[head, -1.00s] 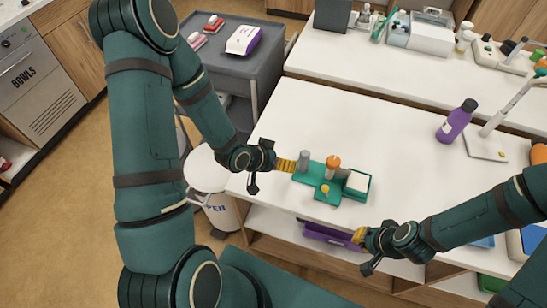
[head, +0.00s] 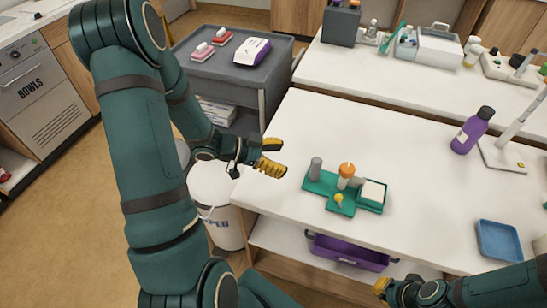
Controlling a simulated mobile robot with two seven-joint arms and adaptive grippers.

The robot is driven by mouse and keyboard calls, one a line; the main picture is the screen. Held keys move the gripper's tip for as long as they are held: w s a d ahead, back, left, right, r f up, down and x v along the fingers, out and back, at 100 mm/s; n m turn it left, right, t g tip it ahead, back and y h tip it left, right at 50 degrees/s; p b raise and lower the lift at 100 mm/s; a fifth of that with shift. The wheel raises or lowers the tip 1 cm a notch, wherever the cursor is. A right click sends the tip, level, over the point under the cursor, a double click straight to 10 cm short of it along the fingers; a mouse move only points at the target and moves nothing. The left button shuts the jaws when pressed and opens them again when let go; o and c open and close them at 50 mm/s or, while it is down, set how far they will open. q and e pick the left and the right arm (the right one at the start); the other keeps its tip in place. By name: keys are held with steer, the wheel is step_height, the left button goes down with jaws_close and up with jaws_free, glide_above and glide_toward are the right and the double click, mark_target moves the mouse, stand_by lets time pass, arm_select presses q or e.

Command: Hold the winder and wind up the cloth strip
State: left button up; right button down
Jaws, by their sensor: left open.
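The winder appears to be the green device (head: 328,188) on the white table, with a grey upright post (head: 315,167) at its left end. An orange-topped upright piece (head: 346,170) stands at its middle and a yellow knob (head: 339,198) at its front. A white block or pad (head: 373,191) sits in its right part. I cannot make out the cloth strip for certain. My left gripper (head: 271,157) is open and empty, left of the device and apart from it. My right gripper (head: 382,287) is low at the table's front edge, its fingers mostly hidden.
A purple bottle (head: 471,133) stands at the right beside a white stand (head: 503,154). A blue tray (head: 498,240) lies at the front right. A purple bin (head: 348,252) is on the shelf below. A grey cart (head: 215,68) stands behind left. The table between device and bottle is clear.

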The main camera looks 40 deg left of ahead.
mark_target(316, 165)
arm_select(q)
steer(key=b+x, duration=0.2)
steer(key=x, duration=0.9)
steer(key=shift+w+d+f, duration=0.15)
steer(key=shift+w+d, duration=0.05)
jaws_close()
